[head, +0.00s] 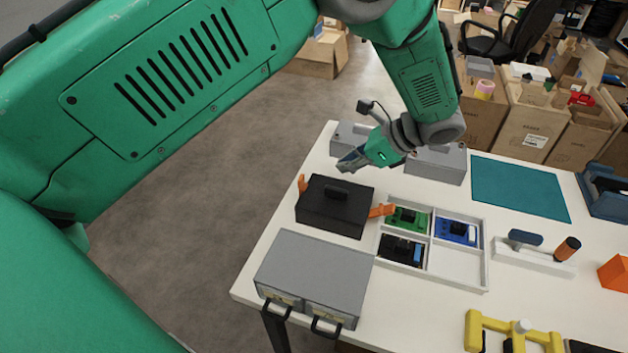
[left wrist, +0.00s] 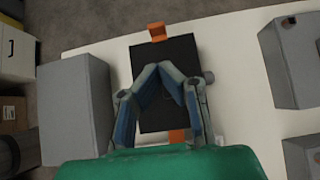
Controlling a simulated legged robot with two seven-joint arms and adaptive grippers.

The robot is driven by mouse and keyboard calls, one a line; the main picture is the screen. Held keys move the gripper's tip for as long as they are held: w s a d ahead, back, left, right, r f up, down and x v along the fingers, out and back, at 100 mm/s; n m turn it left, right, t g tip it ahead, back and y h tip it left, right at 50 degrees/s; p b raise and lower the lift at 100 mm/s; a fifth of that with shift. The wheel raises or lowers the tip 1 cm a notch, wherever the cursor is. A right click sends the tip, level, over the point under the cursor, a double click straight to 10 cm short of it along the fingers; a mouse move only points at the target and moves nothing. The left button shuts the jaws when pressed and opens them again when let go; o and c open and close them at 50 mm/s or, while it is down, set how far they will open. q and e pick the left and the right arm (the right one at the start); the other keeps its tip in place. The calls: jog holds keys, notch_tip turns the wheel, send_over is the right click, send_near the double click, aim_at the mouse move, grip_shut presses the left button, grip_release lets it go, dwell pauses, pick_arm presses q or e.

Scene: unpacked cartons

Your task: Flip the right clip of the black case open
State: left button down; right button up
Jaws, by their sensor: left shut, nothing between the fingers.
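The black case (head: 325,219) lies on the white table, with a dark handle on its lid. Its left clip (head: 302,184) is orange and stands up at the left side. Its right clip (head: 381,210) is orange and sticks outward from the right side towards the tray. In the left wrist view the case (left wrist: 180,52) is below the fingers; the left clip (left wrist: 157,31) shows at the top and the right clip (left wrist: 178,136) is partly hidden by my gripper. My left gripper (head: 348,163) is shut and empty, above the case's far side. My right gripper is out of view.
A white divided tray (head: 460,272) with green and blue boards is right of the case. A grey drawer box (head: 315,268) stands in front, and grey boxes (head: 437,164) stand behind. A teal mat (head: 520,187) lies at the back right.

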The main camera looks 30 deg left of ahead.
aim_at(304, 185)
pick_arm(q)
jog(key=shift+s+f, duration=0.1)
jog(key=shift+f, duration=0.15)
jog(key=x, duration=0.9)
jog(key=shift+a+r+p, duration=0.15)
jog(key=shift+a+p, duration=0.15)
jog(key=shift+a, duration=0.1)
jog(key=shift+a+f, duration=0.15)
jog(key=shift+f, duration=0.1)
jog(key=shift+d, duration=0.2)
